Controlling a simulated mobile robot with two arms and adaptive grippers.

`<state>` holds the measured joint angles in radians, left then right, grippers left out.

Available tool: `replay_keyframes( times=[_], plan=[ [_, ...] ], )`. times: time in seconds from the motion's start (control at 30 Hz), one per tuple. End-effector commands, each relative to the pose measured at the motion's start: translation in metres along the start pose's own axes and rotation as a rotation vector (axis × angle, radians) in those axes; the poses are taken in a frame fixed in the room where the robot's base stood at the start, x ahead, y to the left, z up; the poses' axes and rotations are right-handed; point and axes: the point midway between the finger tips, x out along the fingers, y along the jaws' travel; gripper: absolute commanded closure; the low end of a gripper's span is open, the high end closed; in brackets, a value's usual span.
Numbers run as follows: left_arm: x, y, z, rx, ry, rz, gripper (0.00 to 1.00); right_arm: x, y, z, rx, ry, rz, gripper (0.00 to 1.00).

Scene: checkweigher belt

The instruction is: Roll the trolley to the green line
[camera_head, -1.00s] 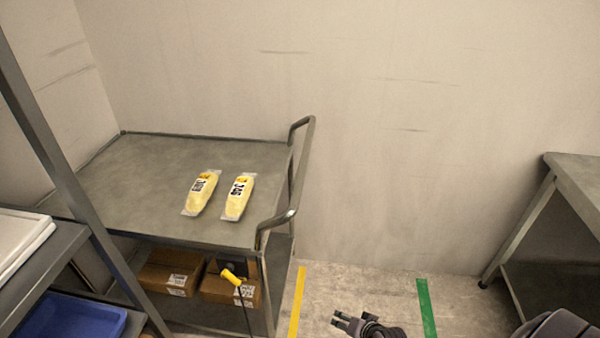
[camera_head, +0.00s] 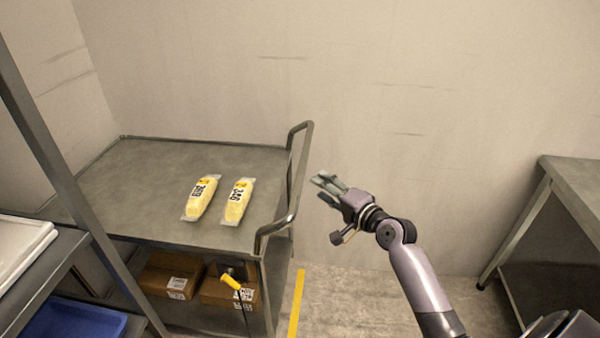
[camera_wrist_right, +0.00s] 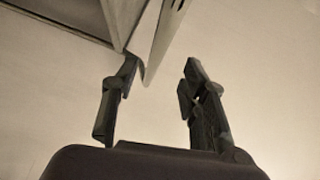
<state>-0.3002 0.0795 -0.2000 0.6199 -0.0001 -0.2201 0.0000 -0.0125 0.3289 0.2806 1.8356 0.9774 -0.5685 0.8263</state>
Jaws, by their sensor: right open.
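The grey metal trolley (camera_head: 150,208) stands against the back wall, with its tubular push handle (camera_head: 303,180) at its right end. My right gripper (camera_head: 322,181) is open and empty, just right of the handle and apart from it. In the right wrist view the two fingers (camera_wrist_right: 158,88) are spread, and the handle's pale bar (camera_wrist_right: 163,45) lies beyond the tips. The green floor line is hidden in the head view now, behind my right arm. My left gripper is not in view.
Two yellow labelled packs (camera_head: 201,198) (camera_head: 237,202) lie on the trolley top. Cardboard boxes (camera_head: 170,277) and a yellow-handled tool (camera_head: 230,279) are lower down. A yellow floor line (camera_head: 297,303) is beside the trolley. A steel table (camera_head: 575,180) stands right; a rack with a blue bin (camera_head: 75,320) is left.

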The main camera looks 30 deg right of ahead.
Motion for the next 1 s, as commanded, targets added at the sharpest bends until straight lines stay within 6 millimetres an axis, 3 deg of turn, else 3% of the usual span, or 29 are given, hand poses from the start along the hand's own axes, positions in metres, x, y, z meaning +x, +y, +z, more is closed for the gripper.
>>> replay_keyframes(
  times=[0.3,0.5,1.0],
  plan=[
    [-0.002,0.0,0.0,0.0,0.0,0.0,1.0,0.069,0.0,0.0,0.001,0.001,-0.001,0.6],
    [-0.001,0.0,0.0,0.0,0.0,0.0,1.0,0.096,0.001,0.0,0.0,0.001,0.0,0.6],
    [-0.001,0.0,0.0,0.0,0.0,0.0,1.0,0.106,0.001,0.0,-0.002,0.001,0.001,0.63]
  ],
)
